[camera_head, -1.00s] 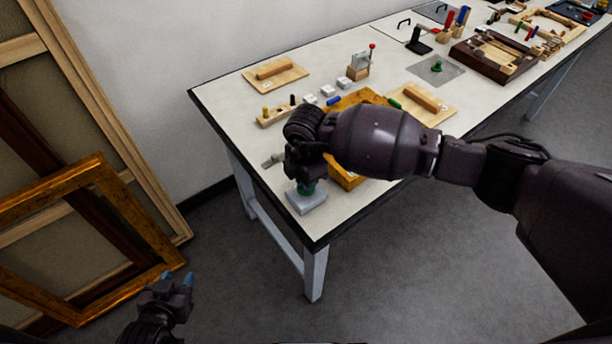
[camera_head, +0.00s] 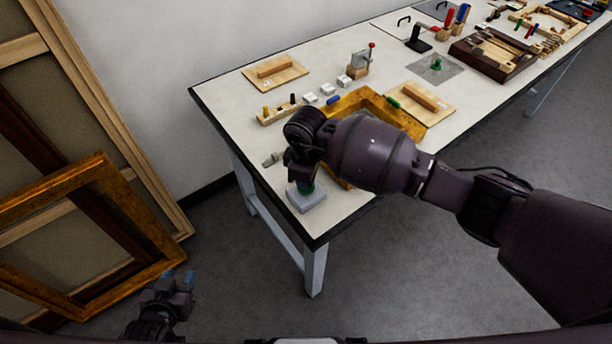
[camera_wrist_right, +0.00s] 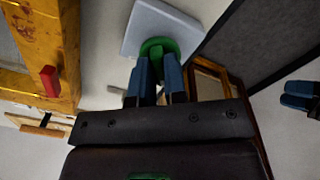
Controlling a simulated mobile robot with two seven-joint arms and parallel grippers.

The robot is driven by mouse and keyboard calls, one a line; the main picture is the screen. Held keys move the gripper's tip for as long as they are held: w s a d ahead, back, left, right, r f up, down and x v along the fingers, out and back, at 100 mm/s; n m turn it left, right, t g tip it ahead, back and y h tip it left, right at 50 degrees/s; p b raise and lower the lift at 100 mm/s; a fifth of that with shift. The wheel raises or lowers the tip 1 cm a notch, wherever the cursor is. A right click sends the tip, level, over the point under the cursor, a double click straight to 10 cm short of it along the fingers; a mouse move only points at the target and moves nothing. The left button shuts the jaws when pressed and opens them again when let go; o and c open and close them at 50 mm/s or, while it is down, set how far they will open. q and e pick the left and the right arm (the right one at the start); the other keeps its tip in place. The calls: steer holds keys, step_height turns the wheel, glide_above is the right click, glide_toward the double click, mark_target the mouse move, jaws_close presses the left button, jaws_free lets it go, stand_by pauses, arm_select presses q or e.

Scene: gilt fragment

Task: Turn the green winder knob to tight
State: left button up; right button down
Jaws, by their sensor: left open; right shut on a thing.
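The green knob (camera_wrist_right: 158,46) sits on a pale grey block (camera_wrist_right: 150,18); in the head view the block (camera_head: 306,203) lies at the near left corner of the workbench. My right gripper (camera_wrist_right: 159,68) is shut on the green knob, with a blue finger on each side. In the head view my right gripper (camera_head: 303,184) points down over the block and hides most of the knob. Any tight mark on the block cannot be made out. My left gripper (camera_head: 180,277) is open and empty, low at the left, away from the bench.
A gilt frame (camera_head: 374,96) lies on the workbench (camera_head: 228,92) beside my right forearm. Small white blocks (camera_head: 327,89) and a wooden peg holder (camera_head: 279,112) are behind. Another green knob (camera_head: 437,65) stands on a grey plate. Large frames (camera_head: 140,276) lean at the left.

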steer(key=shift+r+m, duration=0.1)
steer(key=shift+m, duration=0.4)
steer(key=c, duration=1.2)
jaws_free()
steer(key=shift+o, duration=0.2)
step_height(320, 180, up, 11)
steer(key=shift+b, duration=0.35)
